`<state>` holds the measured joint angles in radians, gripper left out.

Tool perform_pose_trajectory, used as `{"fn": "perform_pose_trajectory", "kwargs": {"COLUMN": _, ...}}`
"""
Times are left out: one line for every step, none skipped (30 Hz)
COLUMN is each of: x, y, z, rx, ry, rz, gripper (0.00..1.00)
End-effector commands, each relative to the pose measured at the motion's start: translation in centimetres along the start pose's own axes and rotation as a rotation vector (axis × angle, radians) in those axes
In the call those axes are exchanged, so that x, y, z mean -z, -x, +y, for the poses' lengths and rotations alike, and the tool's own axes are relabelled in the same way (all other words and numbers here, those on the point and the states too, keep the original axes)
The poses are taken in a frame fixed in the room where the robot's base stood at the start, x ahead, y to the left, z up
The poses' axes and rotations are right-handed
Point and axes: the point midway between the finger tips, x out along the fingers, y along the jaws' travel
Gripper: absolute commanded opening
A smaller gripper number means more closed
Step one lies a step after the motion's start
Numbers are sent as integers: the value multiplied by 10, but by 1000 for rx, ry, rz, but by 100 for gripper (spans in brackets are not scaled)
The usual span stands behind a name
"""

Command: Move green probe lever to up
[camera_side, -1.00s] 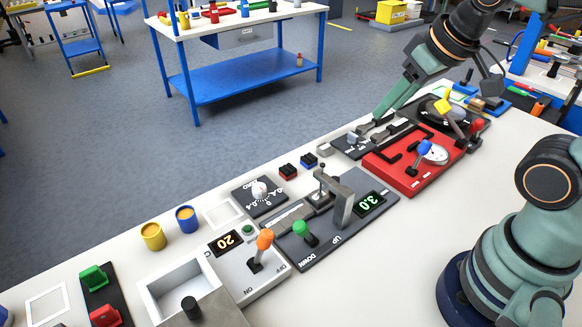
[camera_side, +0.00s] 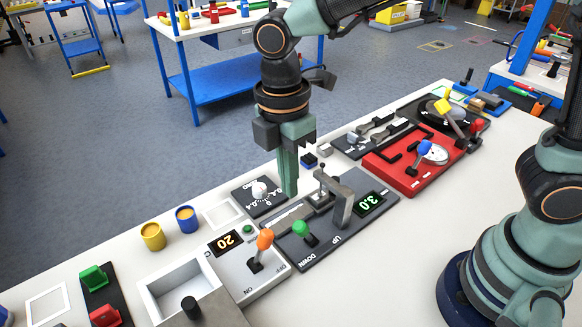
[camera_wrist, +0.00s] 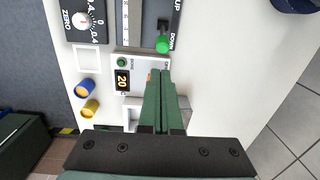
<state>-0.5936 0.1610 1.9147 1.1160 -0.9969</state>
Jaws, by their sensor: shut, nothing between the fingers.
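The green probe lever (camera_side: 301,230) stands on a dark grey panel (camera_side: 320,248) marked DOWN and UP, with its knob near the DOWN end. In the wrist view the green knob (camera_wrist: 163,44) shows beside the word DOWN. My gripper (camera_side: 289,192) is shut and empty, pointing down behind and a little left of the lever, apart from it. In the wrist view my gripper (camera_wrist: 162,75) points toward the panels, with the green knob beyond its tips.
A grey bracket (camera_side: 341,200) and a display reading 3.0 (camera_side: 369,203) stand right of the lever. An orange lever (camera_side: 264,240) stands close on its left. A white dial (camera_side: 259,190) lies behind. Bare white table is in front.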

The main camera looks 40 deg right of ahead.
Motion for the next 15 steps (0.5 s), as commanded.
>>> {"fn": "perform_pose_trajectory", "kwargs": {"x": 8, "y": -6, "z": -2, "rx": 16, "ry": 52, "rz": -12, "gripper": 0}}
{"fn": "perform_pose_trajectory", "kwargs": {"x": 11, "y": -8, "z": -3, "rx": 22, "ry": 74, "rz": -15, "gripper": 0}}
{"fn": "perform_pose_trajectory", "kwargs": {"x": 14, "y": -9, "z": -4, "rx": 28, "ry": 98, "rz": -20, "gripper": 0}}
{"fn": "perform_pose_trajectory", "kwargs": {"x": 16, "y": -11, "z": -4, "rx": 32, "ry": 110, "rz": -22, "gripper": 0}}
{"fn": "perform_pose_trajectory", "kwargs": {"x": 17, "y": -12, "z": -5, "rx": 34, "ry": 120, "rz": -24, "gripper": 0}}
{"fn": "perform_pose_trajectory", "kwargs": {"x": 18, "y": -14, "z": -5, "rx": 36, "ry": 127, "rz": -25, "gripper": 0}}
{"fn": "perform_pose_trajectory", "kwargs": {"x": 18, "y": -16, "z": -5, "rx": 37, "ry": 130, "rz": -26, "gripper": 0}}
{"fn": "perform_pose_trajectory", "kwargs": {"x": 17, "y": -19, "z": -5, "rx": 38, "ry": 130, "rz": -26, "gripper": 0}}
{"fn": "perform_pose_trajectory", "kwargs": {"x": 17, "y": -23, "z": -5, "rx": 39, "ry": 129, "rz": -27, "gripper": 0}}
{"fn": "perform_pose_trajectory", "kwargs": {"x": 16, "y": -27, "z": -5, "rx": 38, "ry": 129, "rz": -26, "gripper": 0}}
{"fn": "perform_pose_trajectory", "kwargs": {"x": 16, "y": -32, "z": -6, "rx": 39, "ry": 128, "rz": -27, "gripper": 0}}
{"fn": "perform_pose_trajectory", "kwargs": {"x": 15, "y": -38, "z": -6, "rx": 39, "ry": 127, "rz": -27, "gripper": 0}}
{"fn": "perform_pose_trajectory", "kwargs": {"x": 15, "y": -43, "z": -6, "rx": 40, "ry": 127, "rz": -27, "gripper": 0}}
{"fn": "perform_pose_trajectory", "kwargs": {"x": 15, "y": -49, "z": -6, "rx": 40, "ry": 126, "rz": -27, "gripper": 0}}
{"fn": "perform_pose_trajectory", "kwargs": {"x": 14, "y": -56, "z": -6, "rx": 40, "ry": 126, "rz": -27, "gripper": 0}}
